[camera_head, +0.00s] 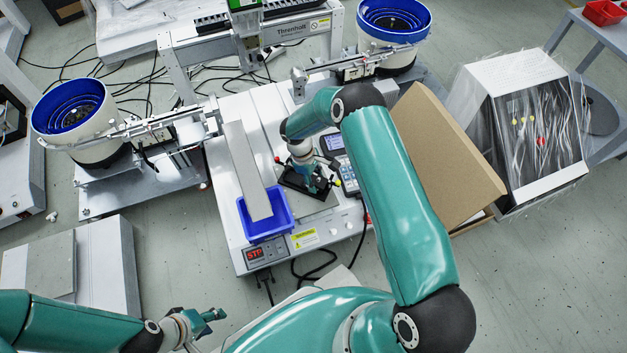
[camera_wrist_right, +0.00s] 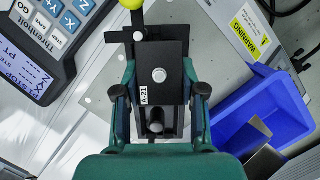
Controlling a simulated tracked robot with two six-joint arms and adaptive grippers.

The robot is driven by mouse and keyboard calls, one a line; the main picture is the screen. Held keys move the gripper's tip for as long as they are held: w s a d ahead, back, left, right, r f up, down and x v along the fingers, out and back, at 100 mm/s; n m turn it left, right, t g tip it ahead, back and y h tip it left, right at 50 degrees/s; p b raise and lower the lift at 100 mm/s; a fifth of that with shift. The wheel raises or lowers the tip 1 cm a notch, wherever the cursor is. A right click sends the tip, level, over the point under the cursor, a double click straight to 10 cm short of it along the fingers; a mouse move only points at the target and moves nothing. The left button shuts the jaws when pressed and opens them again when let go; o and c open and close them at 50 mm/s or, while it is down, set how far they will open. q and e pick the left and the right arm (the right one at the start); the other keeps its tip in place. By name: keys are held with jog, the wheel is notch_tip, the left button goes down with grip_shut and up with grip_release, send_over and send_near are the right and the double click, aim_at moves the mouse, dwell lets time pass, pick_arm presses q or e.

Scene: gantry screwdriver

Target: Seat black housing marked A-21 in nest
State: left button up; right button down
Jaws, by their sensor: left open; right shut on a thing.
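The black housing (camera_wrist_right: 174,62) with a white A-21 label is between the teal fingers of my right gripper (camera_wrist_right: 159,80) in the right wrist view. The gripper is shut on it. A silver round part shows on its face and another in a slot below. In the head view my right gripper (camera_head: 317,184) is low over black parts (camera_head: 292,183) on the machine top. The nest is largely hidden by gripper and housing; I cannot tell whether the housing touches its floor. My left gripper (camera_head: 207,316) is open and empty at the lower left, away from the machine.
A blue bin (camera_head: 262,226) with a grey chute stands left of my right gripper. A keypad unit (camera_head: 340,160) is close on its right. A yellow knob (camera_wrist_right: 131,4) is near the housing's far end. A cardboard box (camera_head: 440,150) stands further right.

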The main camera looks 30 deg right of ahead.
dwell(0.6)
jog(key=c, duration=0.6)
grip_release()
jog(key=v, duration=1.1)
jog(key=shift+w+a+r, duration=0.1)
jog(key=shift+w+r, duration=0.05)
jog(key=shift+r, duration=0.2)
